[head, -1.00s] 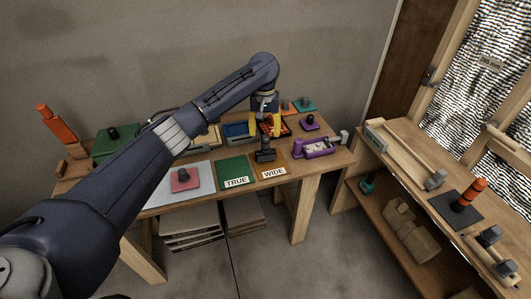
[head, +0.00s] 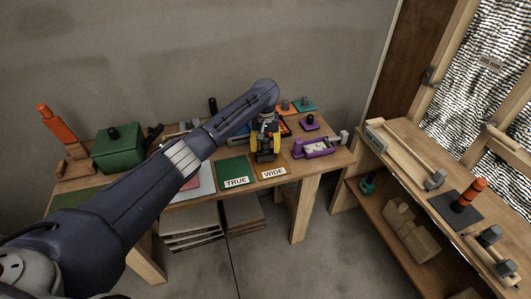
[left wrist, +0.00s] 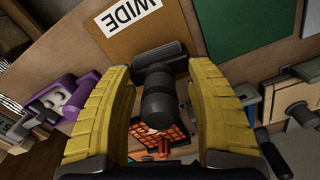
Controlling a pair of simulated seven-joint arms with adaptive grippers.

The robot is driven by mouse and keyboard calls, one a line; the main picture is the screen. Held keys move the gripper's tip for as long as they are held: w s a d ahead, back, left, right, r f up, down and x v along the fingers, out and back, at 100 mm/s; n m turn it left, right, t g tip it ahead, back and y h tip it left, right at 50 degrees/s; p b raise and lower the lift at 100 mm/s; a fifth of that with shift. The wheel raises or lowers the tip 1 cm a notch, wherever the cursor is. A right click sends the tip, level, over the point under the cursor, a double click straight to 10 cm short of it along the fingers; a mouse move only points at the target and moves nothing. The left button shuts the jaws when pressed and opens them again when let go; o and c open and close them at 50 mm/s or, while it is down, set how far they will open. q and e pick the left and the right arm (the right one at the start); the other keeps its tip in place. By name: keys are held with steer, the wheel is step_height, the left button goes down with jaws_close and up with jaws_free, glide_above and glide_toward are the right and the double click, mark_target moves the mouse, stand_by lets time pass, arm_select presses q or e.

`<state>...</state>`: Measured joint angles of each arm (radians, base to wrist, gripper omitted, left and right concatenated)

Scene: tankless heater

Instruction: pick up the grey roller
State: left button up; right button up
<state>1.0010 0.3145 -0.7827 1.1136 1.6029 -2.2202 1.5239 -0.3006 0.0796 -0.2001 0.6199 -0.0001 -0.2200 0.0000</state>
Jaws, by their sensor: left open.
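The grey roller (head: 265,156) is dark, with a wide bar and a rounded handle, and sits on the brown mat marked WIDE (head: 274,172). In the left wrist view the roller (left wrist: 159,100) points its handle towards the camera, between the yellow fingers. My left gripper (head: 265,146) is pointed down over the roller, open, with one finger on each side of the handle. In the left wrist view a gap shows between the handle and each finger of the gripper (left wrist: 160,72). My right gripper is not in view.
A green mat marked TRUE (head: 235,171) lies left of the brown one. A purple holder (head: 314,148) stands close on the right. An orange-gridded tray (left wrist: 160,137) lies behind the roller. A green box (head: 117,150) stands at the table's left.

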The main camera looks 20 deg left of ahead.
arm_select(q)
steer(key=shift+c, duration=0.2)
jaws_close()
steer(key=shift+r, duration=0.15)
stand_by(0.4)
step_height(320, 180, up, 20)
stand_by(0.7)
steer(key=c, duration=0.8)
jaws_free()
steer(key=shift+c, duration=0.2)
steer(key=shift+f, duration=0.2)
jaws_close()
